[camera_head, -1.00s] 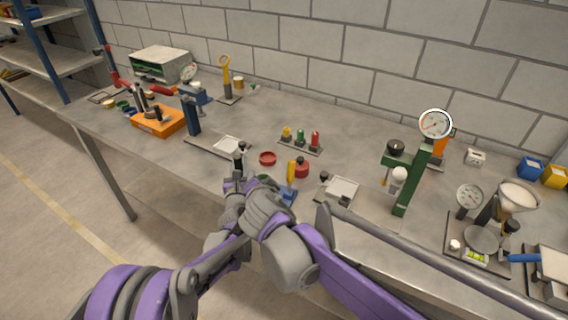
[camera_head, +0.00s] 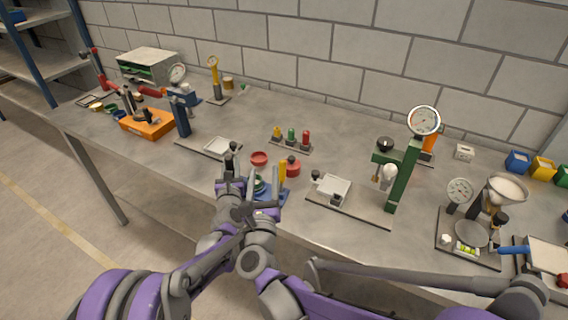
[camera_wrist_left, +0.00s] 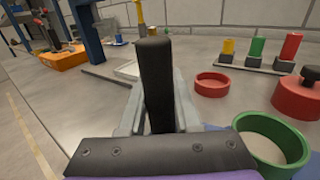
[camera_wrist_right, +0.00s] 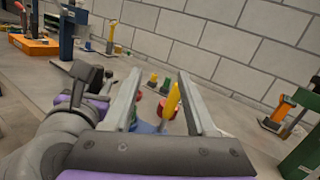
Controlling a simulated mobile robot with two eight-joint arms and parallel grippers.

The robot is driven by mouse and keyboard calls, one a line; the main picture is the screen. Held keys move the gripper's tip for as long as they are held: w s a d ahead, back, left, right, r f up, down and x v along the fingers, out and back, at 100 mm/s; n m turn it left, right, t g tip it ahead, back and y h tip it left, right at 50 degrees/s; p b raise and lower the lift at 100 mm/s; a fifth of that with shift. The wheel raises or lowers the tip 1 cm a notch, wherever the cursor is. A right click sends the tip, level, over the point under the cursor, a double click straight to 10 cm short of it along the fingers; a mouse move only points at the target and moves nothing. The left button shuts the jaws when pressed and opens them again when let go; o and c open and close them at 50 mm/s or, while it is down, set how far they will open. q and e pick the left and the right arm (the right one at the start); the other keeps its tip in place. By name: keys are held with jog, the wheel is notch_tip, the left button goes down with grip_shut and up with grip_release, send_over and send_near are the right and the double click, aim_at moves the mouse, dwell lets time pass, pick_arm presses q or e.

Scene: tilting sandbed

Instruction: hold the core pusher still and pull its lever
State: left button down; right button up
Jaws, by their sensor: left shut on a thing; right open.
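The core pusher (camera_head: 272,197) appears to be the blue-based device at the table's front edge, with an upright yellow lever (camera_head: 282,171). Its base is partly hidden by my arms. My left gripper (camera_head: 230,174) is shut on an upright black post (camera_wrist_left: 155,85), seen between its fingers in the left wrist view. I cannot tell whether this post belongs to the core pusher. My right gripper (camera_head: 267,204) is open in front of the core pusher. In the right wrist view the yellow lever (camera_wrist_right: 173,100) shows between its fingers, apparently beyond the tips; contact cannot be told.
A green ring-shaped cup (camera_wrist_left: 275,142) is close to my left gripper. A green press (camera_head: 402,178) stands to the right. Bare tabletop (camera_head: 330,150) lies between the objects.

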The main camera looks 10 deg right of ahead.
aim_at(284, 163)
notch_tip(284, 163, down, 5)
jog(key=s+d+m+g+h, duration=0.1)
jog(key=d+m+g+h, duration=0.15)
jog(key=m, duration=0.25)
jog(key=x, duration=1.1)
jog(key=shift+w+d, duration=0.3)
jog(key=shift+d, duration=0.1)
grip_shut()
dwell(0.4)
